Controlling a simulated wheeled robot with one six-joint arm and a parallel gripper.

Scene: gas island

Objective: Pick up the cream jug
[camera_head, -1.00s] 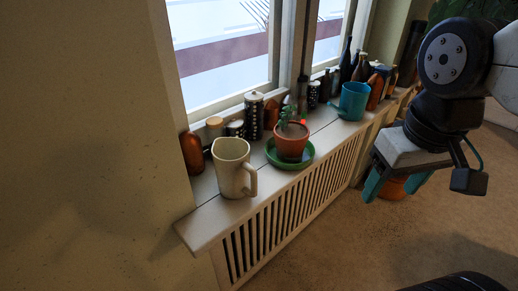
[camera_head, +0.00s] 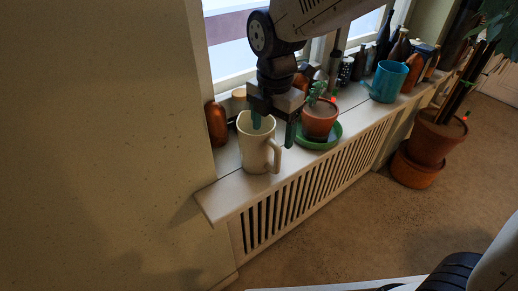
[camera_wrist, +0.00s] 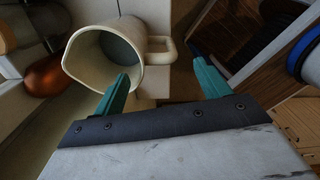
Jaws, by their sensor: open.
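The cream jug (camera_head: 256,148) stands upright on the white window sill near its left end, with its handle to the right. It also shows in the wrist view (camera_wrist: 84,72), seen from above, with its mouth open and its handle on the right. My gripper (camera_head: 273,130) is open over the jug. In the wrist view, the left teal finger of my gripper (camera_wrist: 160,78) overlaps the jug's near rim, and the right finger is to the right of the handle. I cannot tell whether a finger touches the jug.
A potted cactus (camera_head: 320,119) on a green saucer (camera_head: 325,143) stands close to the right on the sill (camera_head: 231,194). A brown bottle (camera_head: 216,123) is behind left of the jug. The floor in front is clear.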

